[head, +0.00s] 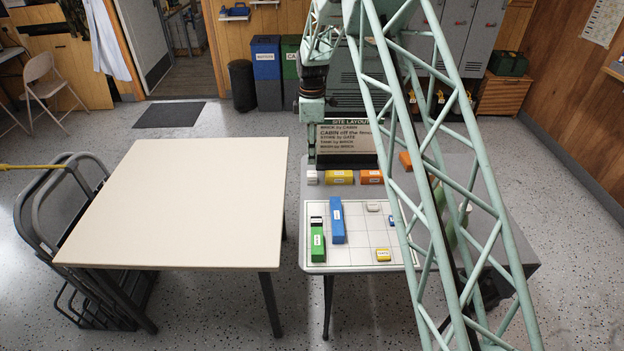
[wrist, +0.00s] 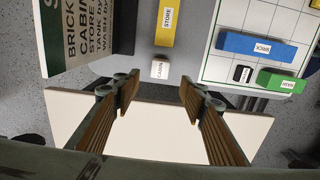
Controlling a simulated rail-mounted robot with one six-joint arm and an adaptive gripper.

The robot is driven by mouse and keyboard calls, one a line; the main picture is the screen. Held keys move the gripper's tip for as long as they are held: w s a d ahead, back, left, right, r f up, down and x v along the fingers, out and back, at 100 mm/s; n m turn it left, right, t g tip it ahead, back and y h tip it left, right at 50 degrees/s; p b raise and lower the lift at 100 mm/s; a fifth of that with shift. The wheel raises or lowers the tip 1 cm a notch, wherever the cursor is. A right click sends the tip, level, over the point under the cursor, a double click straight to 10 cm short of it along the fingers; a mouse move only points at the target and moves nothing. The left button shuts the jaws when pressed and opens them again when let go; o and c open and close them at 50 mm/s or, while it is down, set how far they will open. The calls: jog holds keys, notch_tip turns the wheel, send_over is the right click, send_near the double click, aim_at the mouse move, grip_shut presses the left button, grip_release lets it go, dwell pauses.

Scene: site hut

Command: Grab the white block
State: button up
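A small white block (head: 312,177) stands at the back left edge of the grey table (head: 307,205), left of a yellow block. In the wrist view the white block (wrist: 160,68) carries a label that seems to read CABIN, and it shows just beyond and between my fingertips. My gripper (wrist: 158,92) is open, with nothing between its fingers. In the head view my gripper hangs over the table's back left corner, above the white block; its fingers are hard to make out there. Another small whitish block (head: 373,207) lies on the white grid board (head: 355,250).
Yellow (head: 340,177) and orange (head: 371,177) blocks stand in line right of the white block. A sign board (head: 348,140) stands behind them. Blue (head: 337,220) and green (head: 318,245) blocks sit on the grid. An empty cream table (head: 185,195) is at left.

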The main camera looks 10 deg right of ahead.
aim_at(312, 173)
jog(key=shift+f+b, duration=0.35)
jog(key=shift+f, duration=3.05)
jog(key=shift+f, duration=0.1)
jog(key=shift+f+b, duration=0.5)
jog(key=shift+f, duration=2)
jog(key=shift+c, duration=0.9)
jog(key=c, duration=0.8)
